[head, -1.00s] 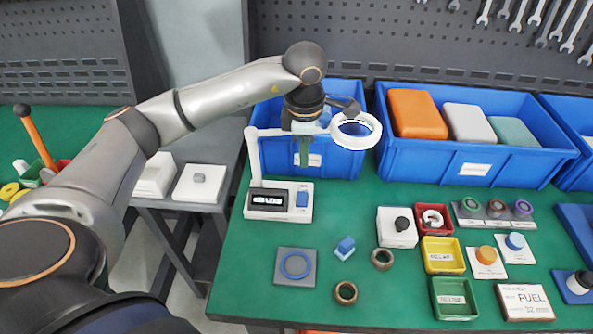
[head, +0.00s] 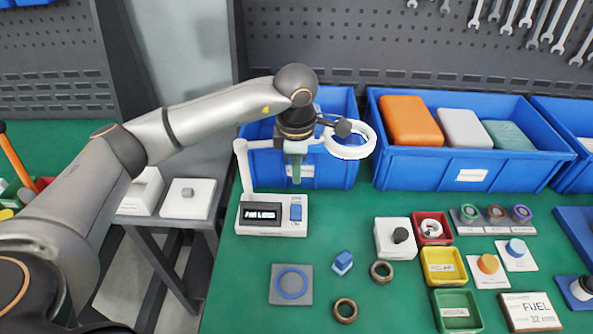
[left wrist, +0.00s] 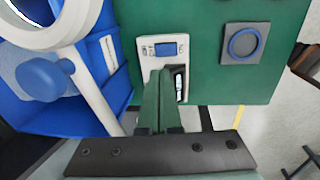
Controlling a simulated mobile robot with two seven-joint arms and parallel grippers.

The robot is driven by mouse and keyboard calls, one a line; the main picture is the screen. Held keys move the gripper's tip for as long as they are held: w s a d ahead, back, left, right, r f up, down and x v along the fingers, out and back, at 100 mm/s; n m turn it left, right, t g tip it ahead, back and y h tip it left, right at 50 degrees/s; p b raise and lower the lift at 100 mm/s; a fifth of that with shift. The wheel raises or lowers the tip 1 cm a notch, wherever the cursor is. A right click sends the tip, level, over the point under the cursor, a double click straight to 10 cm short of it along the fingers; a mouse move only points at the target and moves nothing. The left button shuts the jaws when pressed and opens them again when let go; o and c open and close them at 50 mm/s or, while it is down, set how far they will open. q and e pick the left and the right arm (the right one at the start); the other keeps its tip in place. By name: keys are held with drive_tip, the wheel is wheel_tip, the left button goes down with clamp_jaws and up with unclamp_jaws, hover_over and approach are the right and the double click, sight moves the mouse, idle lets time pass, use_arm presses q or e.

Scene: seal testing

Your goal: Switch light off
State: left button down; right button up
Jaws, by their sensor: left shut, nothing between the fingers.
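The ring lamp has a white base (head: 287,228) on the green bench, with a dark display (head: 262,212) and a blue switch (head: 295,211). Its white arm rises from the base to a white ring (head: 348,140) with a dark knob beside it. My left gripper (head: 296,180) is shut and empty, pointing down above and behind the switch, apart from it in the head view. In the left wrist view the shut green fingers (left wrist: 160,85) overlap the lower part of the base (left wrist: 148,66), and the blue switch (left wrist: 165,49) shows beyond them. My right gripper is out of view.
Blue bins (head: 470,172) stand along the back. A grey pad with a blue ring (head: 291,284), a small blue block (head: 343,262) and brown rings (head: 345,310) lie in front. Small coloured trays (head: 443,266) are at right. Bench is clear just right of the base.

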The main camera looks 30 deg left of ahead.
sight(296, 208)
use_arm(q)
drive_tip(key=f, duration=0.7)
drive_tip(key=w+f+p, duration=0.1)
drive_tip(key=f, duration=0.3)
drive_tip(key=shift+w+a, duration=0.1)
drive_tip(key=shift+a, duration=0.2)
drive_tip(key=shift+w+f+b, duration=0.1)
drive_tip(key=shift+f+b, duration=0.3)
drive_tip(key=shift+b, duration=0.25)
drive_tip(key=shift+r, duration=0.2)
drive_tip(key=shift+s, duration=0.2)
